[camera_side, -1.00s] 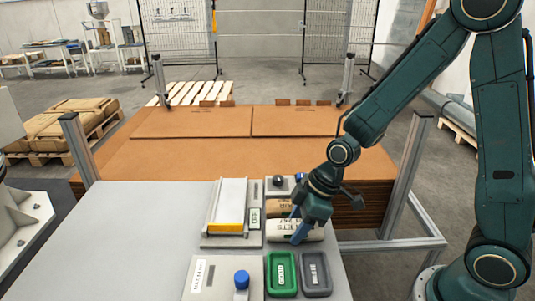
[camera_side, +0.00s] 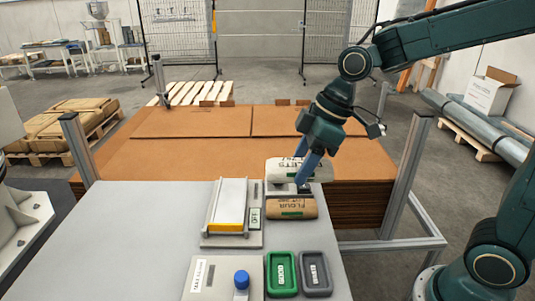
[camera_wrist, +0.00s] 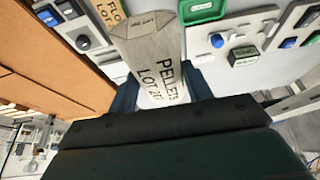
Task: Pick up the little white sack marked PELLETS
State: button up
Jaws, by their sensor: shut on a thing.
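The little white sack marked PELLETS (camera_side: 287,171) is held up above the table in the side view. It also shows in the wrist view (camera_wrist: 155,62), with the lettering PELLETS LOT readable along it. My gripper (camera_side: 303,176) is shut on this sack, and its blue fingers reach down over it. In the wrist view the dark fingers stand at either side of the sack. A brown sack marked FLOUR (camera_side: 291,209) lies on the table just below and in front of the white sack.
A green tray (camera_side: 281,274) and a grey tray (camera_side: 315,273) sit at the table's front right. A white ramp with a yellow edge (camera_side: 227,226) stands left of the flour sack. A panel with a blue knob (camera_side: 241,279) is at the front. The table's left part is clear.

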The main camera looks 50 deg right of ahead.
jog(key=shift+r, duration=1.4)
jog(key=shift+w, duration=0.1)
